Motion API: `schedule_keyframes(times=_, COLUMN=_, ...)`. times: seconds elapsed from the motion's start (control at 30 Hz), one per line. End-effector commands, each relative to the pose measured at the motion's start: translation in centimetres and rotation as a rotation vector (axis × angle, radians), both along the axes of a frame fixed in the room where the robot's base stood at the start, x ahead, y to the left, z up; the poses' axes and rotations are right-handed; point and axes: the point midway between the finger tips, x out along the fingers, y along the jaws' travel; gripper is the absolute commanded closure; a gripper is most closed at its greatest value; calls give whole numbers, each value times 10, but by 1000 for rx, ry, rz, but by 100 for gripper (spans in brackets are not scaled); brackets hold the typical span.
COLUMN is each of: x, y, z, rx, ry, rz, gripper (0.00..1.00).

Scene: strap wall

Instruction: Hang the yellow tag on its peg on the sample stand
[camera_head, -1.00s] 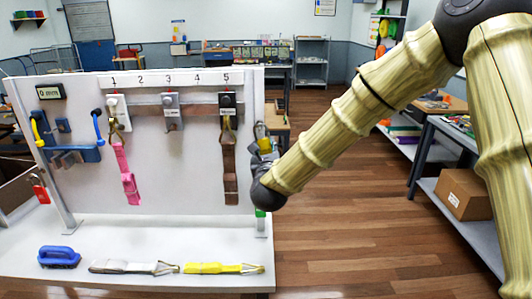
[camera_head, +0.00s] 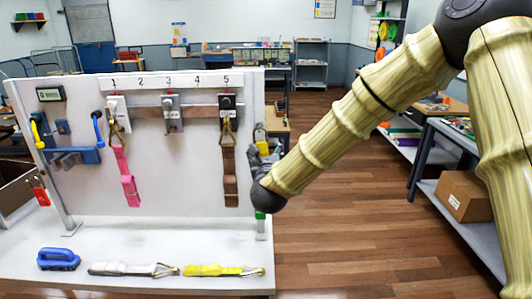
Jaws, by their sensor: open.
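A yellow strap-like tag (camera_head: 215,270) with a metal hook at its right end lies flat on the white ledge, at the front right. The upright white panel (camera_head: 175,180) carries a row of numbered pegs. A pink strap (camera_head: 125,175) hangs under number 1, and a brown strap (camera_head: 230,175) hangs under number 5. The holder under number 3 (camera_head: 171,112) has no strap. My gripper (camera_head: 264,152) is at the panel's right edge, above and away from the yellow tag. Its fingers are small and partly hidden, and I see nothing held.
A grey-white strap (camera_head: 125,269) and a blue-handled block (camera_head: 58,258) lie on the ledge (camera_head: 150,232) left of the yellow tag. A small yellow item (camera_head: 260,134) is by the panel's right edge, near my gripper. Open floor lies right of the panel.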

Motion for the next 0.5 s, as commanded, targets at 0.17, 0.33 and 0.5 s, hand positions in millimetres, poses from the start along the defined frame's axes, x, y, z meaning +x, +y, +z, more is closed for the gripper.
schedule_keyframes(times=0.17, x=-1, y=0, z=0, rx=0, ry=1, rz=0, gripper=40)
schedule_keyframes(times=0.33, x=-13, y=-1, z=0, rx=2, ry=1, rz=0, gripper=40)
schedule_keyframes(times=0.5, x=-42, y=-1, z=0, rx=2, ry=3, rz=0, gripper=40)
